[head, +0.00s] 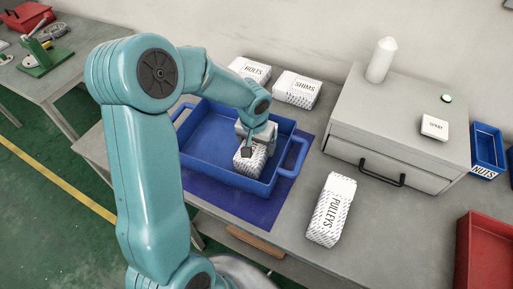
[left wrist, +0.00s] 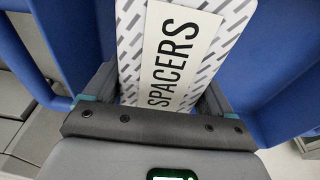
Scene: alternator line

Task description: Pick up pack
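The spacers pack (left wrist: 172,55) is a white box with grey dashes and a label reading SPACERS. In the head view this patterned pack (head: 247,163) is inside the blue tray (head: 208,165), partly covered by my gripper. My left gripper (head: 258,143) reaches down over it from above. In the left wrist view its fingers (left wrist: 160,85) lie along both sides of the pack, with no gap showing, so it looks shut on it. Whether the pack touches the tray floor is hidden. My right gripper is not in view.
A pulleys pack (head: 330,209) lies right of the tray. Bolts (head: 250,69) and shims (head: 296,89) packs stand behind it. A grey drawer cabinet (head: 392,140) carries a white bottle (head: 381,60) and a small box (head: 434,127). A blue nuts bin (head: 487,148) and red bin (head: 484,247) are at right.

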